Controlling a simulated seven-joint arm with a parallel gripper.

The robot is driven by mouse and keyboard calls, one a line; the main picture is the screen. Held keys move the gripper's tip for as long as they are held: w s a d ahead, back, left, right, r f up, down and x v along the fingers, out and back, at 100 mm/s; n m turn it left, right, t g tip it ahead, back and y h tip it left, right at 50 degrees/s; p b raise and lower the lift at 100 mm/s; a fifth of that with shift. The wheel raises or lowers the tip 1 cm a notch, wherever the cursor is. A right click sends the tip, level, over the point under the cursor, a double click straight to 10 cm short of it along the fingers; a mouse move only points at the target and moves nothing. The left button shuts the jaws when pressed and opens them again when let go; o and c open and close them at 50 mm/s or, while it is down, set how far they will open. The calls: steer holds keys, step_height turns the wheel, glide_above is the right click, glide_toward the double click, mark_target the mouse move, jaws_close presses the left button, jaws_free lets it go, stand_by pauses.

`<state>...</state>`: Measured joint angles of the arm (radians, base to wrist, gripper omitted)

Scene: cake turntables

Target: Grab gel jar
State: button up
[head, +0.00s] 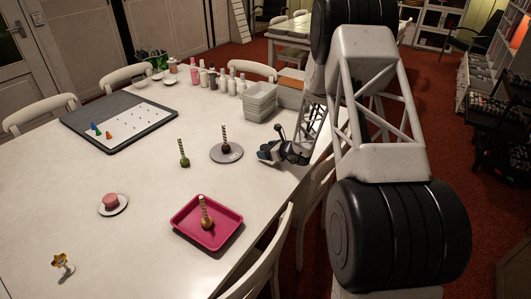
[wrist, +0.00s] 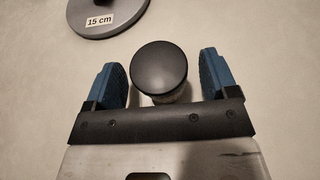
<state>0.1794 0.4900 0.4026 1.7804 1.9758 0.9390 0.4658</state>
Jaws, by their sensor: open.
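A jar with a round black lid (wrist: 159,68), seen from above, stands between the two blue fingers of my gripper (wrist: 163,82) in the wrist view. The lid hides most of its body, and only a pale bit shows below it. No label is visible, so I cannot confirm that it is the gel jar. The fingers are spread apart, with a gap on either side of the lid. In the head view my gripper (head: 280,155) is low over the table's right side, and I cannot make out the jar there.
A grey turntable marked 15 cm (wrist: 110,17) is close by; in the head view it (head: 234,157) holds a dark ball with a striped stick. A pink tray (head: 185,222) lies in front. Grey stacked bins (head: 261,101) and several bottles stand behind. The table's right edge is near.

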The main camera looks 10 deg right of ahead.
mark_target(267, 145)
steer(key=shift+w+a+f, duration=0.2)
steer(key=shift+w+a, duration=0.1)
steer(key=shift+w, duration=0.05)
stand_by(0.4)
steer(key=c, duration=1)
steer(key=shift+r, duration=0.15)
steer(key=shift+r, duration=1.1)
steer(key=shift+s+r, duration=0.7)
steer(key=shift+s, duration=0.35)
steer(key=s, duration=0.9)
steer(key=s+r, duration=0.1)
steer(key=s, duration=0.4)
steer(key=shift+a+r, duration=0.1)
steer(key=shift+a, duration=0.05)
